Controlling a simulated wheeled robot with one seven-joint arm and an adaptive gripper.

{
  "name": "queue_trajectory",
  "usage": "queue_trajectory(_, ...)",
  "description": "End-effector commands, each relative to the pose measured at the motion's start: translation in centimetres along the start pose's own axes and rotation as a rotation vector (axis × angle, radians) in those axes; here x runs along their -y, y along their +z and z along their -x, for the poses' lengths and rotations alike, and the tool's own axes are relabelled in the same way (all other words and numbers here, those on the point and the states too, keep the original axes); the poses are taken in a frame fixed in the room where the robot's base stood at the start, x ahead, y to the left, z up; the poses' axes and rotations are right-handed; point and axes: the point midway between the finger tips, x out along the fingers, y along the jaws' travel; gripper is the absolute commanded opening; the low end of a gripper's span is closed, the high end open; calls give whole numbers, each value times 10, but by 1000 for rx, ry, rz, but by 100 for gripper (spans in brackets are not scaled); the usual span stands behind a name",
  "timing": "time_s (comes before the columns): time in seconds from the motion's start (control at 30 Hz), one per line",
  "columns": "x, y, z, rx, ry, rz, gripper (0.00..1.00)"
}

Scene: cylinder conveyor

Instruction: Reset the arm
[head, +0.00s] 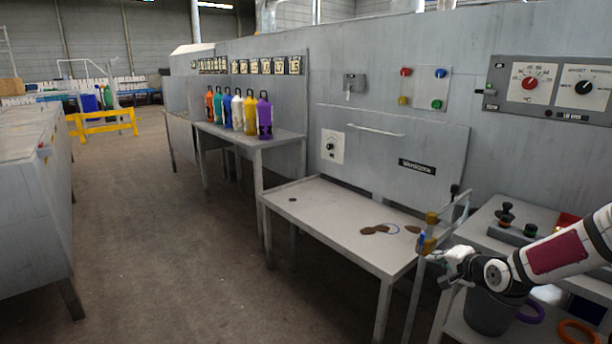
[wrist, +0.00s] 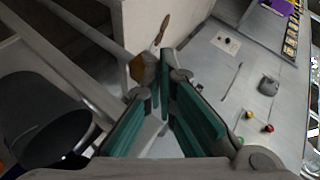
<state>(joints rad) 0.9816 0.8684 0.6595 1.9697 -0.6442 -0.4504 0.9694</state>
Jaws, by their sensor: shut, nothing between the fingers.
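My arm (head: 556,251) reaches in from the right edge of the head view, bent and roughly level. My gripper (head: 448,256) is at its left end, beside the right front corner of the low table (head: 330,215). In the wrist view my gripper (wrist: 160,90) shows teal finger pads. It is shut and holds nothing. A yellow-topped part (head: 431,219) stands close to the gripper in the head view; a yellow part (wrist: 145,70) shows just beyond the fingers in the wrist view. I cannot tell whether the gripper touches it.
A grey bucket (head: 490,312) stands below my arm, with a purple ring (head: 530,312) and an orange ring (head: 578,332) nearby. A control panel (head: 555,88) is on the wall. Several coloured bottles (head: 237,110) stand on the far table. The floor (head: 170,230) at left is clear.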

Motion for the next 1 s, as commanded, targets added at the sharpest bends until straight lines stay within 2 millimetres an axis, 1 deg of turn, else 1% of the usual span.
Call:
queue_trajectory(0.03, 10, 10, 8, 27, 54, 78, 0)
queue_trajectory(0.17, 19, 31, 34, 94, 205, 248, 0)
queue_trajectory(0.27, 27, 43, 61, 137, 313, 367, 0)
queue_trajectory(0.37, 36, 54, 93, 174, 414, 471, 0)
queue_trajectory(0.47, 45, 64, 129, 209, 507, 562, 0)
queue_trajectory(0.67, 64, 88, 208, 278, 660, 698, 0)
queue_trajectory(0.7, 67, 94, 225, 293, 685, 718, 0)
queue_trajectory(0.77, 71, 104, 251, 319, 718, 746, 0)
queue_trajectory(0.8, 74, 110, 268, 336, 736, 761, 0)
queue_trajectory(0.87, 76, 122, 293, 365, 759, 780, 0)
queue_trajectory(0.9, 77, 130, 311, 386, 771, 792, 0)
queue_trajectory(0.97, 78, 142, 336, 420, 784, 807, 0)
queue_trajectory(1.0, 78, 152, 353, 446, 789, 815, 0)
